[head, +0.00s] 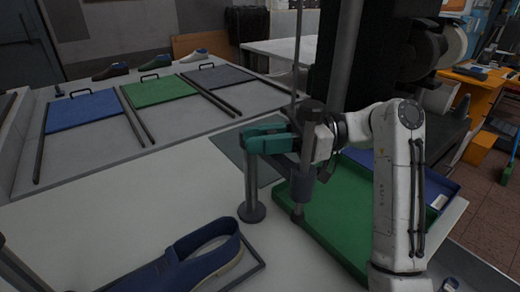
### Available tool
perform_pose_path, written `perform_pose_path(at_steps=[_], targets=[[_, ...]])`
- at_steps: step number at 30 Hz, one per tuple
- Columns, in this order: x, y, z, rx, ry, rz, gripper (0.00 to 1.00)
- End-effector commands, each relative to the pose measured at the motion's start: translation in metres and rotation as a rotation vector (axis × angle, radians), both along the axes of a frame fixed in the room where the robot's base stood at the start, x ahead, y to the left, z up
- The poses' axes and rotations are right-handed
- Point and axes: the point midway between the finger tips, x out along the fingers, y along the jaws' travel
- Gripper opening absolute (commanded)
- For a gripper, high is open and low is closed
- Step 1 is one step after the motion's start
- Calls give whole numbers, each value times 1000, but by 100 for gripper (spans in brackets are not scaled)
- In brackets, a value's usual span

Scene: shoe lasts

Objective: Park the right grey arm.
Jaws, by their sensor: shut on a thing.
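An upright grey post (251,180) with a round foot stands on the pale worktop, left of the green tray. I take it to be part of the right grey arm, but cannot be sure. My gripper (252,141), with teal fingers, is shut at the top of this post; the fingers hide part of it. A second, thicker grey upright (302,187) with a dark knob stands just right of the fingers, its lower end at the green tray's left edge. Another dark grey bar (14,270) shows at the bottom left, cut off by the picture edge.
A blue shoe (185,265) lies in front by a dark frame (256,267). A green tray (330,205) and a blue tray (440,187) lie right, partly behind my arm. Blue (83,110), green (158,91) and grey (217,77) handled panels lie behind. The worktop's left middle is clear.

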Motion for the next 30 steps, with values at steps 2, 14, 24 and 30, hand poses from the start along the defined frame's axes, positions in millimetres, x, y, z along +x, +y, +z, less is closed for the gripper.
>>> perform_pose_path(at_steps=[2, 14, 24, 30], targets=[[1, 0, -1, 0, 1, 22, 0], [1, 0, 0, 0, 1, 53, 0], [1, 0, 0, 0, 2, 51, 38], [1, 0, 0, 0, 1, 52, 44]])
